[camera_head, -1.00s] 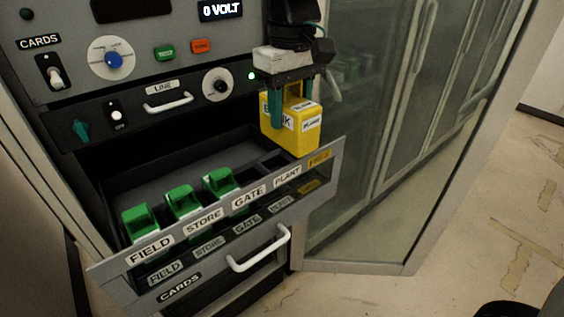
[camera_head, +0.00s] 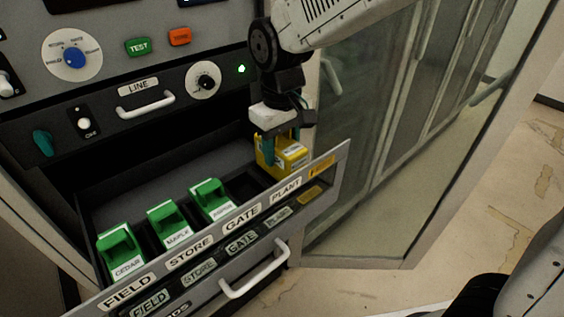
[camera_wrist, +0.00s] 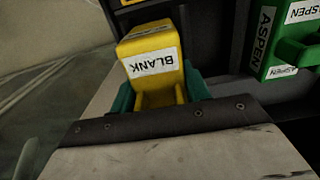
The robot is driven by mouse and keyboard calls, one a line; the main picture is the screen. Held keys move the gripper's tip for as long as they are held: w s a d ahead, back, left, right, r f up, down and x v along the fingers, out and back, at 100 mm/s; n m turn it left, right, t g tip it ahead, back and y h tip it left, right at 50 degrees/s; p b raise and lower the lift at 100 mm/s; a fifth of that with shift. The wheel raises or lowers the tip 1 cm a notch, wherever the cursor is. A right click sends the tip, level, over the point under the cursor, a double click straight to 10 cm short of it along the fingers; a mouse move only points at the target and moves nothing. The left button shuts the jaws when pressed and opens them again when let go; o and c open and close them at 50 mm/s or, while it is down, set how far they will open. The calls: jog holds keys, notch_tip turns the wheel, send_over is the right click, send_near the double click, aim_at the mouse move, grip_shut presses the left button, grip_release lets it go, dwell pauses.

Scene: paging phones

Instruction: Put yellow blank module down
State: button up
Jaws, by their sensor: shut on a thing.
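The yellow blank module (camera_head: 290,158) is held in my gripper (camera_head: 281,146) at the right end of the open drawer (camera_head: 118,277). In the head view its lower part is hidden behind the drawer's front panel, so I cannot tell if it touches the drawer floor. In the wrist view the yellow module (camera_wrist: 153,62) shows a white BLANK label, with the green fingers of my gripper (camera_wrist: 158,92) on both sides of it.
Green modules labelled CEDAR (camera_head: 121,249), MAPLE (camera_head: 168,223) and ASPEN (camera_head: 212,199) stand in the drawer to the left. An empty dark slot (camera_head: 246,187) lies beside ASPEN. A glass-fronted cabinet door (camera_head: 370,150) stands close on the right.

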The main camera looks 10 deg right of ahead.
jog(key=shift+f, duration=1.9)
jog(key=shift+f, duration=0.15)
jog(key=shift+f, duration=0.15)
jog(key=shift+s+d+f, duration=0.1)
jog(key=shift+s+f, duration=0.1)
jog(key=shift+f, duration=0.2)
jog(key=o, duration=0.8)
jog(key=shift+o, duration=0.2)
notch_tip(320, 180, up, 13)
jog(key=shift+w+r, duration=0.15)
jog(key=shift+r, duration=0.05)
jog(key=s+d+f+m+t, duration=0.1)
jog(key=s+d+m, duration=0.5)
jog(key=s+d, duration=1.3)
jog(key=shift+s+d+f+m, duration=0.25)
jog(key=shift+d+f+m, duration=0.15)
jog(key=shift+d, duration=0.45)
